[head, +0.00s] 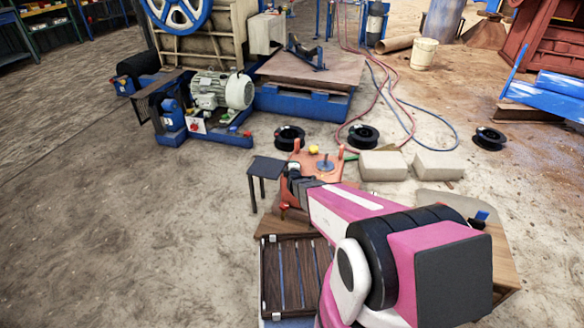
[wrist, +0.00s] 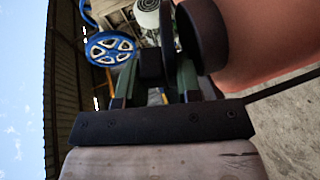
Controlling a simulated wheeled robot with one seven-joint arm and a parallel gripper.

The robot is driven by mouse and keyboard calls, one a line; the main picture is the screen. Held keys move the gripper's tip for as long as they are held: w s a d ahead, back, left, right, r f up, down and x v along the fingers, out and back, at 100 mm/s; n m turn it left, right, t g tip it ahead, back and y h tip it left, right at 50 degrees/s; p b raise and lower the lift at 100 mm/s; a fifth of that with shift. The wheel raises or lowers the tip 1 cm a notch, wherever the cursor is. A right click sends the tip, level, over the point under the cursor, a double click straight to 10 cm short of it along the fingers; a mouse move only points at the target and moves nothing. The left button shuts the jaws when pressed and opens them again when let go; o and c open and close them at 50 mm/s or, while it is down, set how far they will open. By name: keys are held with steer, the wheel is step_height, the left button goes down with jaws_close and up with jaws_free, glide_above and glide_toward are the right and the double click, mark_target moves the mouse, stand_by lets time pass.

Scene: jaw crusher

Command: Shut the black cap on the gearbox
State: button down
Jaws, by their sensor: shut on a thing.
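The orange gearbox (head: 325,180) stands in the middle of the head view, on a low bench. Its orange wall (wrist: 270,45) fills the upper right of the wrist view. A short black round neck (wrist: 207,38) sticks out from that wall. The black cap (wrist: 167,28) shows as a thin disc seen nearly edge-on, left of the neck, with a narrow gap between them. My gripper (wrist: 160,78) has its green fingers shut on the cap; the exact contact is partly hidden. In the head view my gripper (head: 294,171) is at the gearbox's left side, and the cap cannot be made out.
A small dark side table (head: 267,166) stands just left of the gearbox. A slatted crate (head: 290,270) is in front. Pale blocks (head: 383,166) and black reels (head: 289,137) lie behind on the floor. The floor at left is clear.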

steer(key=shift+w+r, duration=0.1)
steer(key=shift+r, duration=0.1)
steer(key=c, duration=1)
jaws_free()
steer(key=shift+o, duration=0.2)
